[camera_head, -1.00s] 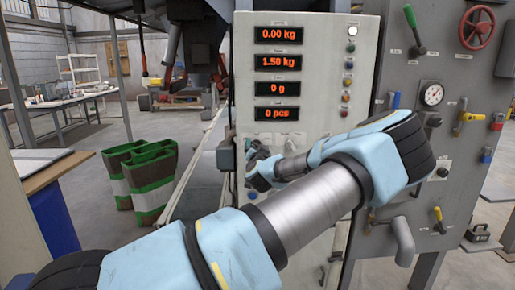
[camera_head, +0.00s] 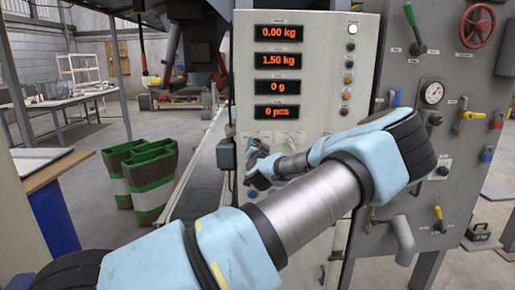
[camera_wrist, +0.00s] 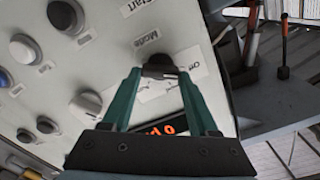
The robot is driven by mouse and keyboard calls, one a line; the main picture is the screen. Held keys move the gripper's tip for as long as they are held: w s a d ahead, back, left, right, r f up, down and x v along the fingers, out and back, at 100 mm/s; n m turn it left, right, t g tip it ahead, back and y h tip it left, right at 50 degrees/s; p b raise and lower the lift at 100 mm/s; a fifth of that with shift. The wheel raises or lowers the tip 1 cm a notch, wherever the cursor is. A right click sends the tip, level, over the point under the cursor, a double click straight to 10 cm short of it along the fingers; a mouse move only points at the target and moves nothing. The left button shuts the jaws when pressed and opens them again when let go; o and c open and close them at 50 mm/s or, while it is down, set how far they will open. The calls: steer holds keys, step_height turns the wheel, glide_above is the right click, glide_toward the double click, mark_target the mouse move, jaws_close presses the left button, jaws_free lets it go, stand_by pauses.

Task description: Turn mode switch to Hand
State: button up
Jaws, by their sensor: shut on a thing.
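The mode switch (camera_wrist: 160,66) is a dark knob under the printed label "Mode" on the light grey panel in the wrist view. A label with "Off" shows beside it. My gripper (camera_wrist: 158,76) has its green fingers closed around the knob. The knob's pointer and the other position words are too hidden or small to read. In the head view my arm covers the switch, and the cabinet panel (camera_head: 300,110) shows above it with several lit displays.
Other knobs and buttons sit near the switch, including a grey knob (camera_wrist: 86,103) and a dark one (camera_wrist: 63,15). A grey valve panel (camera_head: 425,60) with levers and a red handwheel (camera_head: 477,26) stands at right. Green-white sacks (camera_head: 143,180) stand on the floor at left.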

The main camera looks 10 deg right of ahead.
steer(key=shift+d+f+m+b, duration=0.15)
steer(key=shift+m+b, duration=1.7)
steer(key=shift+m, duration=0.95)
steer(key=shift+d+f+m+b, duration=0.1)
steer(key=shift+m+b, duration=1.75)
steer(key=shift+m, duration=0.95)
steer(key=o, duration=1.4)
steer(key=shift+a, duration=0.1)
